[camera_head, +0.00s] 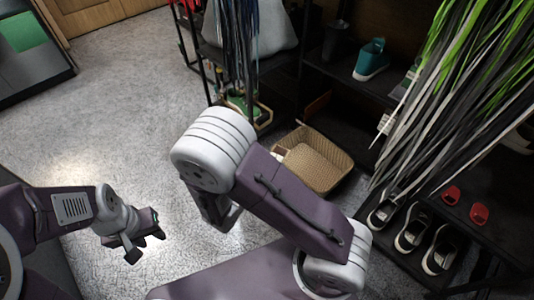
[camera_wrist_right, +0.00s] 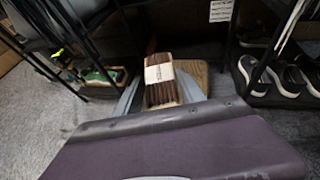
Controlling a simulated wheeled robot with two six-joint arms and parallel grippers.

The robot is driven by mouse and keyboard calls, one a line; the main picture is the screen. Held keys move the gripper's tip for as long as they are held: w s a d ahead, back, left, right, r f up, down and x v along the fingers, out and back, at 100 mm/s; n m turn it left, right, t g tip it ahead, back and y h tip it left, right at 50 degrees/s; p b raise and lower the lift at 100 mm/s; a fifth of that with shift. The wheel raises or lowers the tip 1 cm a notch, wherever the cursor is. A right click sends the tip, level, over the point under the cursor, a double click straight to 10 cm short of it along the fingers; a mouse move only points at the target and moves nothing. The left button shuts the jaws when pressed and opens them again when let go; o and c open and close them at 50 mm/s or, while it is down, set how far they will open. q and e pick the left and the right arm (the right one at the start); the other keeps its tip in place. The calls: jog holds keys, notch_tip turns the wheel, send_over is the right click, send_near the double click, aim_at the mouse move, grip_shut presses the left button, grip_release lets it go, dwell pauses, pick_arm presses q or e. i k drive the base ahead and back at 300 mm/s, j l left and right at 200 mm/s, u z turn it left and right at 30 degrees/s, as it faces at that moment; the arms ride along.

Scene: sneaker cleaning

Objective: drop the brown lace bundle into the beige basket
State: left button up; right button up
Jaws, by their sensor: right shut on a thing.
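The brown lace bundle (camera_wrist_right: 160,82) has a pale paper band around it. In the right wrist view it is held between the two grey fingers of my right gripper (camera_wrist_right: 160,92). The beige woven basket (camera_head: 330,150) sits on the floor by the shelves in the head view. In the right wrist view part of the basket (camera_wrist_right: 198,72) shows behind and beside the bundle; the rest is hidden. In the head view my right arm hides its gripper and the bundle. My left gripper (camera_head: 145,243) is low at the left, its fingers apart and empty, far from the basket.
Dark shelves with sneakers (camera_head: 411,233), red shoes (camera_head: 480,213) and a teal shoe (camera_head: 370,60) stand at the right. Green, grey and white laces (camera_head: 460,95) hang there. The grey floor (camera_head: 110,110) at left is clear.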

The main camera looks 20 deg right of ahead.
aim_at(312, 170)
jog(key=i+j+z, duration=0.25)
jog(key=i, duration=0.15)
jog(key=i+j+z, duration=0.15)
jog(key=i+z, duration=0.15)
jog(key=i, duration=0.15)
jog(key=i+l+z, duration=0.1)
jog(key=z, duration=0.3)
jog(key=i+z, duration=0.5)
jog(key=z, duration=0.3)
